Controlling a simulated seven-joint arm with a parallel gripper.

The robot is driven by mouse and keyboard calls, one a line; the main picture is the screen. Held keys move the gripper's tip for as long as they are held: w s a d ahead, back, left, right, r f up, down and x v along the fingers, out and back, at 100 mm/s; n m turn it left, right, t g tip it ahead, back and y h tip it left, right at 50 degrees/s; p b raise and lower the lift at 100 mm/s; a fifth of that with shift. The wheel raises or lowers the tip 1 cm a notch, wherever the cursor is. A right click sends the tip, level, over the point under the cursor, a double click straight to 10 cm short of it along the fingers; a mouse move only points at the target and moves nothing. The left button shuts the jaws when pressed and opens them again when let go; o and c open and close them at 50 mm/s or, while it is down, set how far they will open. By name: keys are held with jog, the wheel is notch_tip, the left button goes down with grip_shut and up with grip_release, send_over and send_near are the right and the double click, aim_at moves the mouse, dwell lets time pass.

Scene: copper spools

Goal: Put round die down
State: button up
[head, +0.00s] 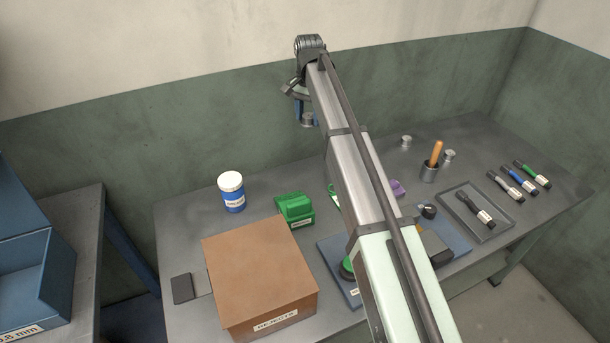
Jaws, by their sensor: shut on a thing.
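My gripper (303,111) is at the far end of my arm, near the top middle of the head view, above the back of the bench. It is shut on a small silver round piece, the round die (308,120), and holds it up against the wall behind. The fingers are small and partly hidden by the arm. Two similar small silver pieces stand on the bench to the right, one at the back (406,142) and one beside the dark cup (449,156).
My arm hides the middle.

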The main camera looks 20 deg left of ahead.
send_over(305, 174)
notch_tip(305, 174, down, 10)
jog(key=shift+s+f, duration=0.1)
jog(key=shift+f, duration=5.4)
jog(key=shift+f, duration=0.15)
jog(key=o, duration=1.3)
jog(key=shift+c, duration=0.2)
notch_tip(305, 174, up, 12)
jog(key=shift+r, duration=0.2)
